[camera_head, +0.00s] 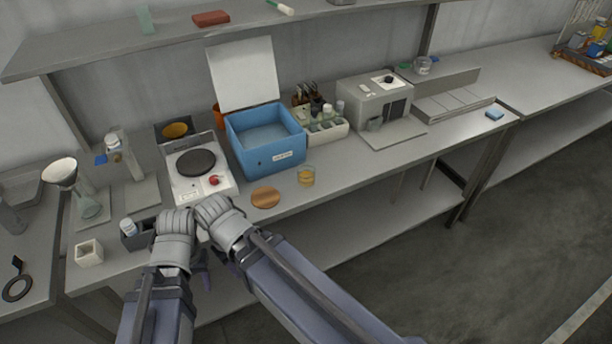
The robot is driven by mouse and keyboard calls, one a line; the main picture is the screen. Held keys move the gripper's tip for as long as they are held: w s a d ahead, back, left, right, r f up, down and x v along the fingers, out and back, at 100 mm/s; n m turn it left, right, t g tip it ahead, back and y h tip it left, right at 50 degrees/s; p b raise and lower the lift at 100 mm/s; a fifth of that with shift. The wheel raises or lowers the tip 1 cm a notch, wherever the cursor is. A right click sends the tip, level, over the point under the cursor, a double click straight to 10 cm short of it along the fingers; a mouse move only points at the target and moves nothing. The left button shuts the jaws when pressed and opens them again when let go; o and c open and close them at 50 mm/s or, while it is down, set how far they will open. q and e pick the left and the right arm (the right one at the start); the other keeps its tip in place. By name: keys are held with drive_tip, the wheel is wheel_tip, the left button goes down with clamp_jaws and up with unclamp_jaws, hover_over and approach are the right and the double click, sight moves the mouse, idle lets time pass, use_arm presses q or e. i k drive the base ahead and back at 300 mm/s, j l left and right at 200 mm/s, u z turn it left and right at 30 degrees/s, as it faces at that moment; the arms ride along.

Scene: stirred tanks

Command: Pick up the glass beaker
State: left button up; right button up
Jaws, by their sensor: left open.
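A small clear glass beaker (307,176) with amber contents stands upright near the front edge of the bench, right of a round brown disc (266,197). My left gripper (202,268) is low in front of the bench, left of the beaker and well apart from it. It is open, mostly hidden by my grey arm joints, and I see nothing held in it. My right gripper does not show.
A blue open box (266,160) stands behind the beaker. A white hotplate (200,180) is left of it. A grey instrument (375,104) stands farther right. The bench front right of the beaker is clear. A shelf (150,36) runs above.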

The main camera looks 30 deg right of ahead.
sight(306, 170)
drive_tip(key=z, duration=1.5)
drive_tip(key=k+j+z, duration=0.25)
drive_tip(key=k+j, duration=0.1)
drive_tip(key=j, duration=0.05)
